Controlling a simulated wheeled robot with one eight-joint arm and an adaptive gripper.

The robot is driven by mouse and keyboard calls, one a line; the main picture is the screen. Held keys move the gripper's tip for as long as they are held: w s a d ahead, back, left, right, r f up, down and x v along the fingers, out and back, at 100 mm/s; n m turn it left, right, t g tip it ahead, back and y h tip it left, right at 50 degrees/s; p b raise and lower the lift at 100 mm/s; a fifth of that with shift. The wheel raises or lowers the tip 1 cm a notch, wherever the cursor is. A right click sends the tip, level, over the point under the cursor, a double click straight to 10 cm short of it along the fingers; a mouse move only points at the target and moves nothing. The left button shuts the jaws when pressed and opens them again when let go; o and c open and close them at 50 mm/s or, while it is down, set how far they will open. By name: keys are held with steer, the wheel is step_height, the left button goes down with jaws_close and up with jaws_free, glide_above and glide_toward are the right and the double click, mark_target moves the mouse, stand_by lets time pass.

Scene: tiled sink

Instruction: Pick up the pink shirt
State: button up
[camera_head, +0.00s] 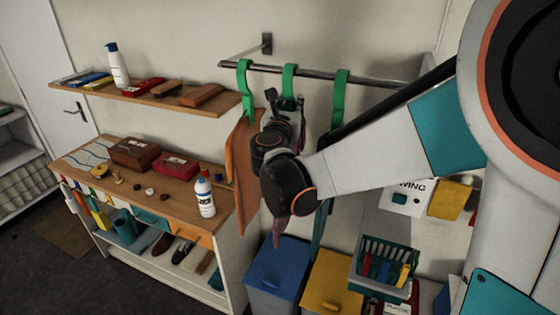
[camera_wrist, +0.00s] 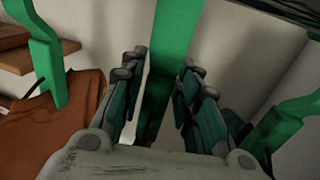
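The pink shirt (camera_head: 281,232) hangs below the rail in the head view. Only a dull pink strip shows beneath my wrist; the rest is hidden behind my arm. A middle green hanger (camera_head: 289,72) hooks over the rail above it. My gripper (camera_head: 286,104) is raised at this hanger, just below the rail. In the wrist view my gripper (camera_wrist: 162,72) has its two fingers spread, with the green hanger (camera_wrist: 172,45) running between them. Gaps show on both sides of the hanger, so it appears not gripped. The shirt cannot be made out in the wrist view.
An orange-brown garment (camera_head: 244,172) hangs on the left green hanger (camera_head: 244,88). A dark garment (camera_head: 321,228) hangs under the right green hanger (camera_head: 340,98). The metal rail (camera_head: 380,78) runs above. A wooden counter (camera_head: 120,193) stands left; blue (camera_head: 277,270) and yellow (camera_head: 331,287) bins stand below.

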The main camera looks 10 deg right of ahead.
steer(key=shift+w+f, duration=0.1)
steer(key=shift+w, duration=0.1)
jaws_close()
steer(key=shift+s, duration=0.1)
